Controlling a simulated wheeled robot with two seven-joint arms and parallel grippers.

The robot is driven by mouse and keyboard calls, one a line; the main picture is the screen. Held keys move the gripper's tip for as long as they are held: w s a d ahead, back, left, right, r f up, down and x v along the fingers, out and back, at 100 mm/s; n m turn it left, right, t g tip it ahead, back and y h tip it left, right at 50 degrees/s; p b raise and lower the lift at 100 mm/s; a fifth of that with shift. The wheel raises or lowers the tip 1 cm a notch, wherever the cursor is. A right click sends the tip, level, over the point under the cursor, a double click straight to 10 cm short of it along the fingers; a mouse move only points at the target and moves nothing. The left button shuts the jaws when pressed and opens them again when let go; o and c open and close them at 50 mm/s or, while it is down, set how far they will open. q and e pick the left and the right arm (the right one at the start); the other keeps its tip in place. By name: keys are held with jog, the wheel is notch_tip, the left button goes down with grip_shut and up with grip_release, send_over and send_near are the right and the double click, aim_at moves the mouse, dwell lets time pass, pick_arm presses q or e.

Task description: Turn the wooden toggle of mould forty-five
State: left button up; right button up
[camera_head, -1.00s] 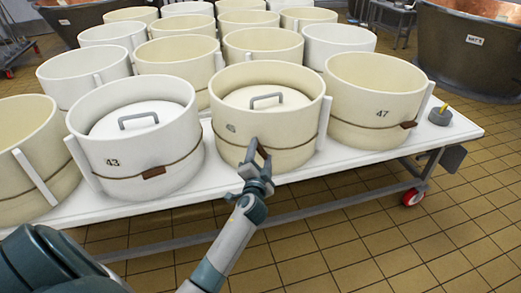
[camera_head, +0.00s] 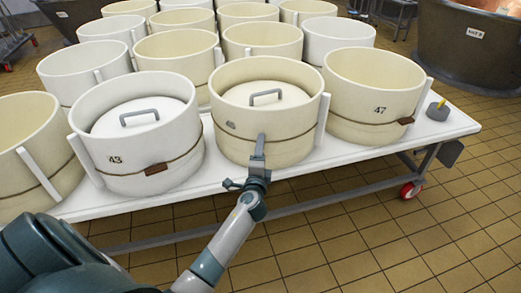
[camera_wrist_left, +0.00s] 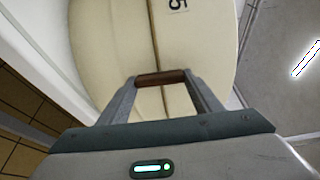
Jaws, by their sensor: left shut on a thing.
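Mould forty-five (camera_head: 290,120) is a cream round mould at the table's front edge, with a grey-handled lid (camera_head: 266,95) inside. My left gripper (camera_head: 259,143) is at the mould's front wall, shut on the brown wooden toggle (camera_wrist_left: 160,78). In the wrist view the toggle spans between the two fingertips (camera_wrist_left: 162,82), crosswise to the dark cord (camera_wrist_left: 153,38) around the mould. In the head view the gripper hides the toggle. My right gripper is out of view.
Mould 43 (camera_head: 105,125) with a lid stands to the left, and mould 47 (camera_head: 355,90) to the right, each with a toggle lying along its cord. More open moulds fill the white table (camera_head: 215,175) behind. Tiled floor lies clear in front.

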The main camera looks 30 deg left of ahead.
pick_arm(q)
jog(key=o, duration=1.1)
jog(key=shift+c, duration=0.2)
jog(key=b+v, duration=0.1)
jog(key=v, duration=1.6)
jog(key=shift+s, duration=0.2)
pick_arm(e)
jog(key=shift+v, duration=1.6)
pick_arm(q)
jog(key=shift+d+f, duration=0.1)
jog(key=shift+f, duration=0.1)
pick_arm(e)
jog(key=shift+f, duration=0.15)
